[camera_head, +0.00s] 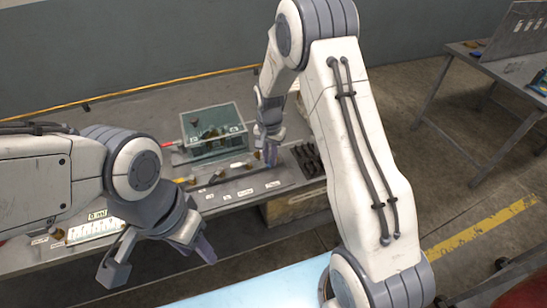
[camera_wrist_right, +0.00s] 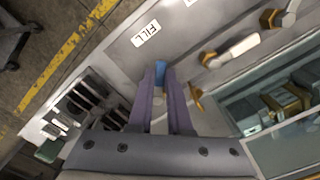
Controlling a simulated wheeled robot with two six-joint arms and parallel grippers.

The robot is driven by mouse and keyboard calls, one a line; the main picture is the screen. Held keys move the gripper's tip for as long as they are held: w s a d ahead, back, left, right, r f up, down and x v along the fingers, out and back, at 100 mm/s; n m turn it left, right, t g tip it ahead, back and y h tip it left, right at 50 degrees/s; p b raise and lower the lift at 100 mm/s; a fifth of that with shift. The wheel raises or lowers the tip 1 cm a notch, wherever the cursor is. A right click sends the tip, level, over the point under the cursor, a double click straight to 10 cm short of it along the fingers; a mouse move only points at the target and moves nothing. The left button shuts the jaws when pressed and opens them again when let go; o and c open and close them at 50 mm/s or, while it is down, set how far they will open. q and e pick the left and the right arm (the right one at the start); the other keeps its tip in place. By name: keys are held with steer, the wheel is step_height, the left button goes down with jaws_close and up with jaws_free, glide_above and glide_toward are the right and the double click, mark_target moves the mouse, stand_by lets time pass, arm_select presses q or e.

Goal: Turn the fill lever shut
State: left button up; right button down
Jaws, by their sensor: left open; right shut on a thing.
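The fill lever shows as a small blue handle (camera_wrist_right: 160,70) in the right wrist view, beside a white label reading FILL (camera_wrist_right: 146,33). My right gripper (camera_wrist_right: 160,85) is shut on it, with the purple fingers on either side. In the head view my right gripper (camera_head: 270,155) is at the right part of the bench panel, and its fingers hide most of the lever. My left gripper (camera_head: 160,256) is open and empty in front of the bench, at the lower left.
A glass-walled tank (camera_head: 213,130) stands behind the panel, with a red handle (camera_head: 167,144) at its left. A black slotted rack (camera_head: 308,160) lies to the right.

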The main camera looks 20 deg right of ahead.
steer(key=m, duration=0.2)
steer(key=w+a+m, duration=0.1)
steer(key=m, duration=0.1)
steer(key=shift+w+m, duration=0.2)
steer(key=shift+m, duration=0.1)
steer(key=shift+w+a+m, duration=0.1)
steer(key=shift+w+m, duration=0.15)
steer(key=shift+m, duration=0.6)
steer(key=shift+w+a+m, duration=0.1)
steer(key=shift+w+m, duration=0.2)
steer(key=shift+m, duration=0.5)
steer(key=shift+w+a+m, duration=0.1)
steer(key=shift+w+m, duration=0.15)
steer(key=shift+m, duration=0.6)
steer(key=c, duration=0.8)
jaws_free()
steer(key=shift+c, duration=0.2)
